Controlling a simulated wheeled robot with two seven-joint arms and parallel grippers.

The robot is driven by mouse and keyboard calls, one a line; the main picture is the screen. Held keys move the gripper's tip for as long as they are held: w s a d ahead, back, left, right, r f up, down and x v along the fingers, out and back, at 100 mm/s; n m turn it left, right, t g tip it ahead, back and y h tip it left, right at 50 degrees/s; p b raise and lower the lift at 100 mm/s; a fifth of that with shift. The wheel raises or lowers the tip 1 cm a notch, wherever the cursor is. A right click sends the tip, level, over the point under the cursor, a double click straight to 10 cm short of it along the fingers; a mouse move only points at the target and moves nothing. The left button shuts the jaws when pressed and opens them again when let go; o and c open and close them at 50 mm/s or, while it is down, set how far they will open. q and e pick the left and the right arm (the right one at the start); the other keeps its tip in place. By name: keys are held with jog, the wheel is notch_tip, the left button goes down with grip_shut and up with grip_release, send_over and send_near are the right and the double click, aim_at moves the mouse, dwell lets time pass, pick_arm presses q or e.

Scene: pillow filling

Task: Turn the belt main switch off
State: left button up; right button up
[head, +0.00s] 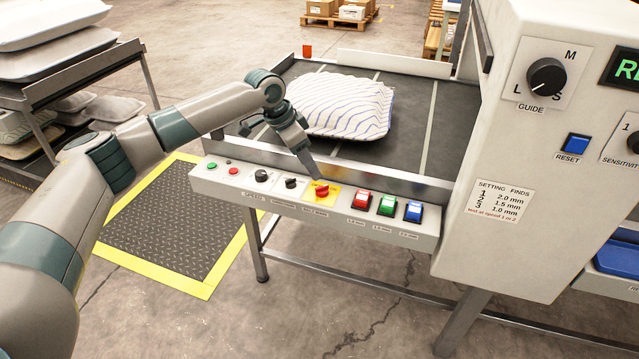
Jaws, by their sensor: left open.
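The belt's main switch appears to be the red rotary knob (322,190) on a yellow plate (333,197), in the front control panel (212,178) of the belt table. Its small label is too blurred to read. My left gripper (322,176) reaches down from the upper left, with its fingertips just above and behind the red knob. The gripper is open. I cannot tell whether the fingers touch the knob. My right gripper is not in view.
Black knobs (262,176) and small green and red buttons sit left of the switch. Red, green and blue square buttons (387,205) sit right of it. A striped pillow (345,105) lies on the belt behind. A tall machine housing (540,200) stands at right.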

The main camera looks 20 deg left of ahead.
aim_at(321, 187)
pick_arm(q)
jog(key=x, duration=0.9)
jog(key=shift+c, duration=0.5)
jog(key=c, duration=0.9)
